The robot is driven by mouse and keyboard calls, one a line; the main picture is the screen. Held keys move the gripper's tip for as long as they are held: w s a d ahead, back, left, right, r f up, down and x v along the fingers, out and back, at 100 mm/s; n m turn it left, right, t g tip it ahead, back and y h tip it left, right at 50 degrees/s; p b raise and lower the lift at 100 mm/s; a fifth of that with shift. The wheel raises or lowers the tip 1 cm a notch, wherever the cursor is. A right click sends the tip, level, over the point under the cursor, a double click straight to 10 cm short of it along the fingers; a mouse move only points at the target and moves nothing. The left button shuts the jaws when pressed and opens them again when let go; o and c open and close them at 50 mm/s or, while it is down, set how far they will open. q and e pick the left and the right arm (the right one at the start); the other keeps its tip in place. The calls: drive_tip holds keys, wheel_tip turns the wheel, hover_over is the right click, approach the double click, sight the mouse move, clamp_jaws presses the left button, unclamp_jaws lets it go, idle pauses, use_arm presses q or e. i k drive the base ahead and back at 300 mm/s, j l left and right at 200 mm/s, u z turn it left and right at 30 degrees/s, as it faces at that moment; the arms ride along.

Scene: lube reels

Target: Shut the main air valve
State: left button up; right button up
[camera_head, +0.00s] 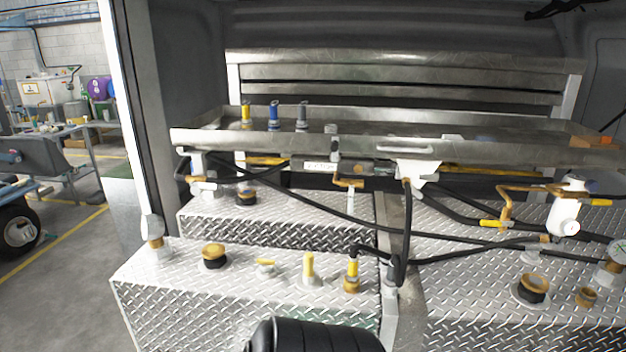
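Several yellow valve handles show, and I cannot tell which belongs to the main air valve. One yellow lever (265,160) lies level under the left part of the metal tray, near a white label (320,166) too small to read. A brass fitting (350,183) hangs right of that label. At the right, a yellow lever (491,223) sits on a brass pipe, and another yellow lever (597,202) sticks out beside a white regulator with a gauge (569,226). Neither gripper can be made out.
A long metal tray (390,151) spans above diamond-plate tanks (240,305) with caps and upright fittings. Black hoses (405,235) cross between them. A dark ribbed form (315,336) fills the bottom centre. A white post (128,120) stands left; open workshop floor (60,275) lies beyond.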

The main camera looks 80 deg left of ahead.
sight(206, 186)
drive_tip(key=u, duration=1.85)
drive_tip(key=i+u, duration=0.1)
drive_tip(key=u, duration=0.3)
drive_tip(key=i+u, duration=0.1)
drive_tip(key=u, duration=0.75)
drive_tip(key=i+u, duration=0.15)
drive_tip(key=u, duration=0.25)
